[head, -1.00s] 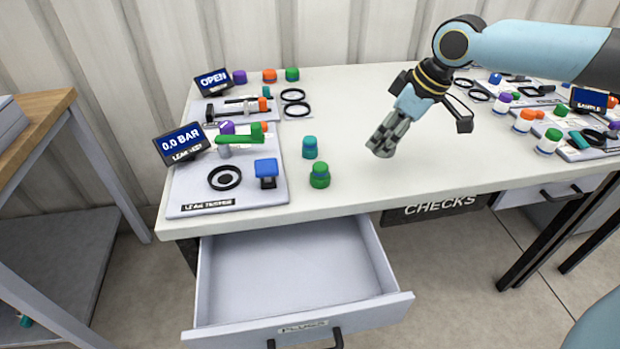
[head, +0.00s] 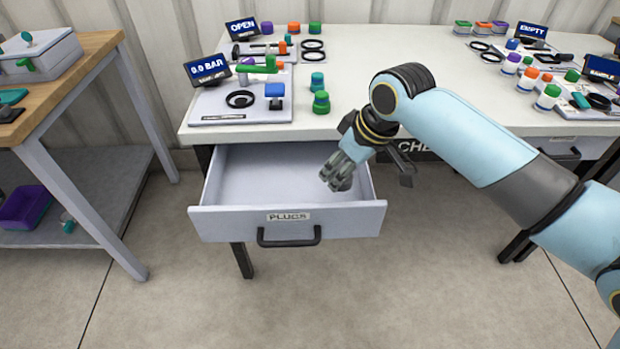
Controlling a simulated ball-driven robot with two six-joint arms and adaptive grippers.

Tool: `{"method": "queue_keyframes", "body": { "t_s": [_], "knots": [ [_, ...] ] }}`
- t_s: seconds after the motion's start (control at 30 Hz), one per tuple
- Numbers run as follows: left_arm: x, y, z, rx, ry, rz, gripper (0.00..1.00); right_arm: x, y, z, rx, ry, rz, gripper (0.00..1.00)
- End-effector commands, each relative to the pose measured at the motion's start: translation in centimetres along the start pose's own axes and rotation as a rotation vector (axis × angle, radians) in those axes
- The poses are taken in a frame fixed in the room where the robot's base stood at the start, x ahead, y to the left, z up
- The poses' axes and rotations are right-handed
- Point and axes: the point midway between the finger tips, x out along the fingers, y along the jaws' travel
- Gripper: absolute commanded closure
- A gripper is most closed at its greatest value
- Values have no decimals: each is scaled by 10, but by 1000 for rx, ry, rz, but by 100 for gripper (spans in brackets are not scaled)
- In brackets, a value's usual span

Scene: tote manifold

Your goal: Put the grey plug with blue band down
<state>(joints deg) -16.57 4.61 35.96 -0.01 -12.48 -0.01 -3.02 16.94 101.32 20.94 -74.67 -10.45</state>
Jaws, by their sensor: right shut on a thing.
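My right gripper (head: 338,176) is shut, fingers pointing down, over the right part of the open drawer labelled PLUGS (head: 288,225). A small dark grey shape shows at its fingertips, which fits the grey plug; the fingers mostly hide it and no blue band can be made out. I cannot tell whether it touches the drawer floor. The visible drawer floor (head: 255,180) is bare. My left gripper is not in view.
On the white table (head: 370,50) above the drawer stand a green plug (head: 321,102), a teal plug (head: 317,81) and a leak tester with a 0.0 BAR display (head: 207,70). A wooden bench (head: 75,75) stands at the left.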

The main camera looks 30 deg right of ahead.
Motion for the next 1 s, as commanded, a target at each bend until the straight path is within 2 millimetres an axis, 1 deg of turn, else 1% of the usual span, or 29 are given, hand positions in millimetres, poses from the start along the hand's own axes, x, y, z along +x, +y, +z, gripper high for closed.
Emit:
{"method": "queue_keyframes", "body": {
  "t_s": [0.03,0.1,0.2,0.3,0.37,0.47,0.6,0.7,1.0],
  "knots": [
    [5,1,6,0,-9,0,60,15,1,-10,4,2,-3,88],
    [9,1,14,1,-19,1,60,31,2,-21,3,1,-3,88],
    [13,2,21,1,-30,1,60,49,4,-35,2,0,-3,88],
    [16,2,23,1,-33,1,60,61,7,-44,0,1,-1,88],
    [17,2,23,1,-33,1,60,64,7,-46,0,0,-2,88],
    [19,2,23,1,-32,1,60,72,8,-46,1,-1,-2,88],
    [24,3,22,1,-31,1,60,93,7,-36,0,-2,-2,88],
    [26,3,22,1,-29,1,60,102,8,-33,0,0,-1,88],
    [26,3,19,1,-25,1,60,103,8,-32,0,0,-1,88]
  ]
}}
